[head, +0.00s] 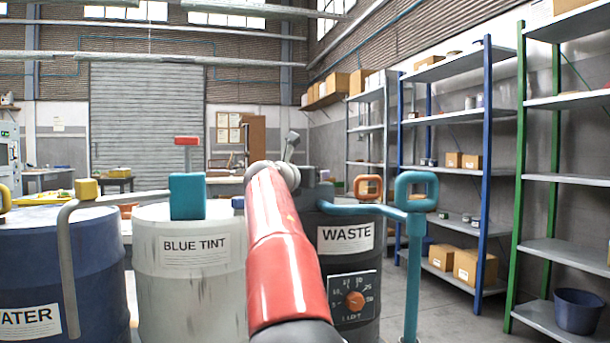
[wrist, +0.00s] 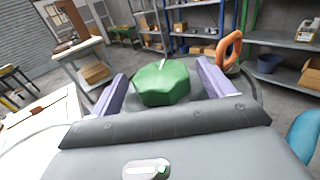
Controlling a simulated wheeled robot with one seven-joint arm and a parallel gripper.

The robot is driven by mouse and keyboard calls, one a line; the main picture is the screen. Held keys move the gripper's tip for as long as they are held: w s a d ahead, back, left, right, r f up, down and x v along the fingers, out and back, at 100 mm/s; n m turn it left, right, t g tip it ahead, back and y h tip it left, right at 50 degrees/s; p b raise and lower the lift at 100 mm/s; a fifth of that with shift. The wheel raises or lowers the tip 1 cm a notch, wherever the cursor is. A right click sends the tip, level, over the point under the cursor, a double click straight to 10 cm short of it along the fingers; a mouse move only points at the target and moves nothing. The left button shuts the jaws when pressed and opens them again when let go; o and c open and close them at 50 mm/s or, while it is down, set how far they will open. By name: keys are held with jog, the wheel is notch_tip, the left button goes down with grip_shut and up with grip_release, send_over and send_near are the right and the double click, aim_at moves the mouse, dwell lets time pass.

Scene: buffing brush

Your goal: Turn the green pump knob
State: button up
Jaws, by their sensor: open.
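The green pump knob (wrist: 162,84) is a faceted green piece with a small white mark on top, in the middle of the wrist view. My gripper (wrist: 164,92) is open, with one purple finger on the left of the knob and one on the right. A narrow gap seems to show on each side; I cannot tell whether either finger touches. The knob does not show in the head view, where my red arm covers the middle and reaches toward the drums.
The dark WASTE drum (head: 345,262) has an orange dial on its front. An orange loop handle (wrist: 230,50) stands right of the knob. A teal handle and pipe (head: 416,190) rise at right. The BLUE TINT drum (head: 190,280) and blue WATER drum (head: 60,260) stand left.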

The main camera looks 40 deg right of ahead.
jog(key=shift+c, duration=0.2)
jog(key=c, duration=0.9)
jog(key=shift+w+a+r+g+p, duration=0.1)
jog(key=shift+g+p, duration=0.2)
jog(key=shift+p, duration=0.1)
jog(key=shift+w+r+m+g+h+p, duration=0.15)
jog(key=shift+m+g+h+p, duration=0.15)
jog(key=shift+m+g+p, duration=0.45)
jog(key=m+g+p, duration=0.1)
jog(key=g+p, duration=0.1)
jog(key=p, duration=0.2)
jog(key=shift+w+r+m+g+h, duration=0.1)
jog(key=shift+m+g+h, duration=0.2)
jog(key=shift+m+g, duration=0.05)
jog(key=m+g+p, duration=0.2)
jog(key=g+p, duration=0.1)
jog(key=p, duration=0.1)
jog(key=shift+f+m+g+p, duration=0.3)
jog(key=shift+m+g+p, duration=0.1)
jog(key=shift+g+p, duration=0.3)
